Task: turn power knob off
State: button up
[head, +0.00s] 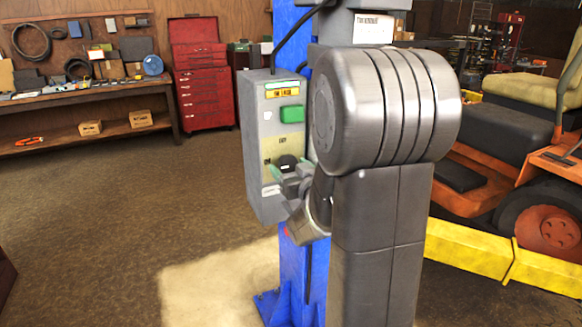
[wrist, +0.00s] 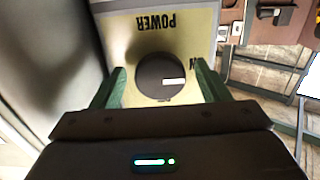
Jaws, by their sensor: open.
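The power knob (wrist: 160,76) is a round black dial with a pale mark on its right side in the wrist view. It sits on a yellowish plate (wrist: 196,20) lettered POWER, which appears upside down there. In the head view the knob (head: 287,162) is on the lower part of the grey control box (head: 258,195), partly hidden by my gripper. My gripper (wrist: 160,82) is open, with one green finger on each side of the knob. A gap shows between each finger and the knob. In the head view my gripper (head: 287,172) is right at the box front.
A green button (head: 291,114) sits higher on the box. The box is mounted on a blue lift post (head: 293,262). An orange mower (head: 475,185) and yellow lift rail (head: 470,249) stand to the right. A red tool chest (head: 203,85) and workbench (head: 90,97) are behind; the floor at left is clear.

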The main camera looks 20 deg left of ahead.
jog(key=c, duration=0.9)
jog(key=shift+c, duration=0.2)
jog(key=shift+f+m+b, duration=0.1)
jog(key=shift+m+b, duration=0.3)
jog(key=m+b, duration=0.2)
jog(key=m, duration=0.1)
jog(key=m+b, duration=0.1)
jog(key=m, duration=0.3)
jog(key=shift+s+a, duration=0.1)
jog(key=m, duration=0.6)
jog(key=shift+r, duration=0.2)
jog(key=m, duration=0.4)
jog(key=shift+m, duration=0.3)
